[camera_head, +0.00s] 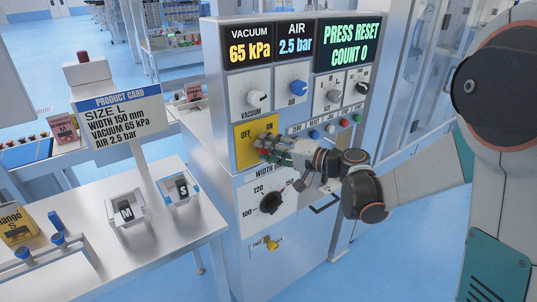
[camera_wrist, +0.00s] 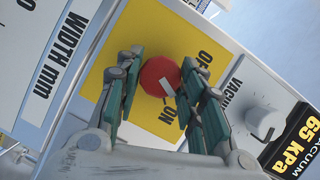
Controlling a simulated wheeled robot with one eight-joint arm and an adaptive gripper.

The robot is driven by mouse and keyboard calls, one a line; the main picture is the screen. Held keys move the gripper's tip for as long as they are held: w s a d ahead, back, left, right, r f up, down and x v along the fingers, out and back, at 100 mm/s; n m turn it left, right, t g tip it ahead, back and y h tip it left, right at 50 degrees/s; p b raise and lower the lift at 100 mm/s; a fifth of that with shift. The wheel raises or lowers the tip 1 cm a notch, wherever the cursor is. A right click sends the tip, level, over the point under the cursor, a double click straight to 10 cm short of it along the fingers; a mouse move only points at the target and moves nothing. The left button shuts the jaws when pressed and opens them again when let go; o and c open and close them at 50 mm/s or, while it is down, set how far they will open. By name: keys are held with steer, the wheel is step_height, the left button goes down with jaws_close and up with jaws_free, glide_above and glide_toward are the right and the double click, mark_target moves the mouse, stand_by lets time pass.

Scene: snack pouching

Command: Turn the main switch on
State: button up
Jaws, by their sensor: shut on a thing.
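The main switch is a round red knob (camera_wrist: 158,76) on a yellow plate (camera_wrist: 118,62) marked OFF and ON. A white mark shows on the knob's side nearest the ON word, in the wrist view. My gripper (camera_wrist: 163,70) has its green-padded fingers on both sides of the knob and is shut on it. In the head view my gripper (camera_head: 266,146) reaches the yellow plate (camera_head: 243,150) from the right and hides the knob.
The vacuum dial (camera_head: 257,99) and air dial (camera_head: 298,88) sit above the switch. The width dial (camera_head: 271,203) is below, and several small buttons (camera_head: 344,122) are to the right. The screen (camera_head: 352,40) reads PRESS RESET, COUNT 0. A product card (camera_head: 123,115) stands left.

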steer(key=m+y+b, duration=0.1)
steer(key=m+b, duration=0.1)
steer(key=m, duration=0.1)
steer(key=shift+f, duration=0.2)
stand_by(0.4)
steer(key=o, duration=1.1)
steer(key=shift+c, duration=0.2)
steer(key=shift+d, duration=0.1)
steer(key=v, duration=1.2)
steer(key=shift+f, duration=0.3)
